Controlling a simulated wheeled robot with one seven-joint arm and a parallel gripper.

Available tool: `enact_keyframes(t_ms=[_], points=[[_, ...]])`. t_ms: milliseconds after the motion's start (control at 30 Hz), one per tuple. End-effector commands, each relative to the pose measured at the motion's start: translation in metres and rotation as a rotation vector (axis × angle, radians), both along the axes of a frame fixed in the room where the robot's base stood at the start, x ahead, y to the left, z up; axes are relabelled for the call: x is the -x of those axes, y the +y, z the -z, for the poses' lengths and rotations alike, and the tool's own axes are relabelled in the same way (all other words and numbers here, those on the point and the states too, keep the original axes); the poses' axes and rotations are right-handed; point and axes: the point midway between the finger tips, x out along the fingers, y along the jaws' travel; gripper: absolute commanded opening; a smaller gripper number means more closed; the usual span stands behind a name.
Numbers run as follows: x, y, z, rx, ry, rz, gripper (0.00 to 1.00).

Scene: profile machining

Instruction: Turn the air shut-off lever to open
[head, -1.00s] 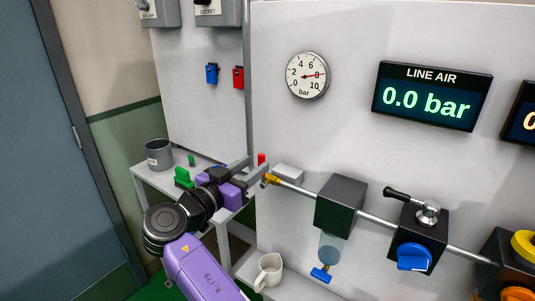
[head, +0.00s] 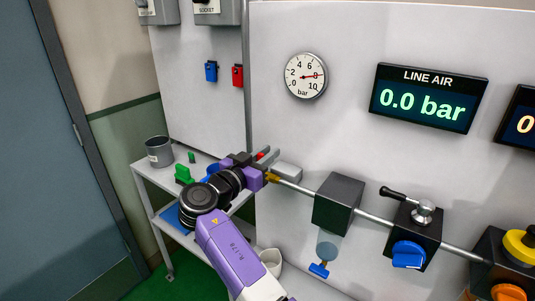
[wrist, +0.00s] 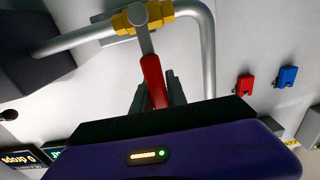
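The air shut-off lever has a red grip (wrist: 154,80) on a grey arm, joined to a yellow valve body (wrist: 142,18) on the pipe. In the head view the red grip (head: 262,155) is partly hidden by my gripper, and the yellow valve body (head: 272,178) shows just below. My gripper (wrist: 157,97) has its two dark fingers on either side of the red grip, apparently with some gap, so it looks open around it. In the head view my gripper (head: 266,160) is at the lever. Whether a finger touches the grip is unclear.
The line air display (head: 428,98) reads 0.0 bar. A round gauge (head: 305,76) is on the wall. The pipe runs right through a dark block (head: 339,203) to a box with a blue knob (head: 408,254). A side table with a grey cup (head: 158,152) stands left.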

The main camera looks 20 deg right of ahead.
Motion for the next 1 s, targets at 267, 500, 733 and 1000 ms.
enact_keyframes(t_ms=[267,500,733,1000], points=[[0.0002,0.0002,0.0,0.0,0.0,0.0,0.0],[0.0002,0.0004,0.0,0.001,0.001,0.0,0.0],[0.0002,0.0005,0.0,0.001,0.001,0.0,0.0],[0.0002,0.0006,0.0,0.001,0.001,0.0,0.0]])
